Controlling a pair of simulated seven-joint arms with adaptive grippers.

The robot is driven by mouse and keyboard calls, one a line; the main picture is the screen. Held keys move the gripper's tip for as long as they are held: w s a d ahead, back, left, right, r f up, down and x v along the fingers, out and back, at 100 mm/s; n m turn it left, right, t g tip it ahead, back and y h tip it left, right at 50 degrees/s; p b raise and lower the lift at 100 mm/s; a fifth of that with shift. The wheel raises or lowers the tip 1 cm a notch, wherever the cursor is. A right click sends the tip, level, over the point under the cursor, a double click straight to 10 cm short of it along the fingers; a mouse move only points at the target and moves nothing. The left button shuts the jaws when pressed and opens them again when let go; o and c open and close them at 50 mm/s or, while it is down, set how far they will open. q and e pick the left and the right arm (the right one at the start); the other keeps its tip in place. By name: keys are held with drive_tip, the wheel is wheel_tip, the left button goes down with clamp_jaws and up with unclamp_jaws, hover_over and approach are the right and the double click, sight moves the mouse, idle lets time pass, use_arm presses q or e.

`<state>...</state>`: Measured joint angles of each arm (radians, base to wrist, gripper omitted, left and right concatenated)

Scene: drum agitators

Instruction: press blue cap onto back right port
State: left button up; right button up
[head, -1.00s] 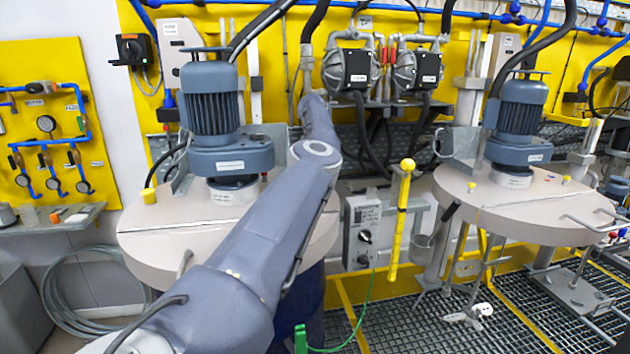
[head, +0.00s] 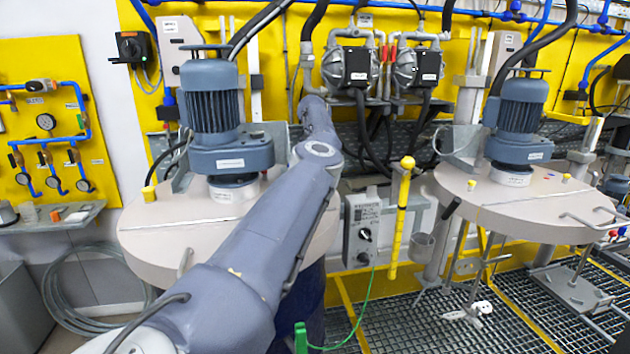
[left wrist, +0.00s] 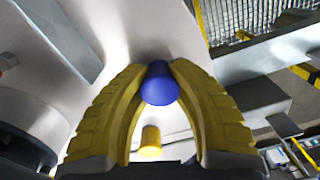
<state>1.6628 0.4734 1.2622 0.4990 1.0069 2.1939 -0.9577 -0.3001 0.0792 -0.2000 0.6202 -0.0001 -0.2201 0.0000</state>
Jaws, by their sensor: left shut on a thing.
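My left gripper (left wrist: 158,90) has yellow ribbed fingers, shut on the blue cap (left wrist: 160,88) in the left wrist view. The cap sits between the fingertips. A beige drum lid (left wrist: 178,28) lies behind it. The back right port cannot be made out; whether the cap touches it, I cannot tell. A yellow cap (left wrist: 151,141) shows between the fingers, apart from the blue one. In the head view, my left arm crosses the left drum's lid (head: 165,238), and its gripper and the blue cap are hidden. My right gripper is in neither view.
A blue-grey agitator motor (head: 210,100) stands on the left lid, with a yellow cap (head: 149,193) at its left. A yellow pole (head: 399,222) and grey control box (head: 362,230) stand right of the drum. A second drum lid (head: 530,212) with a motor is further right.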

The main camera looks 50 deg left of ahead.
use_arm(q)
drive_tip(key=shift+f, duration=0.15)
clamp_jaws()
drive_tip(key=shift+f, duration=0.25)
drive_tip(key=o, duration=1.2)
unclamp_jaws()
drive_tip(key=shift+r, duration=0.1)
drive_tip(key=shift+r, duration=2)
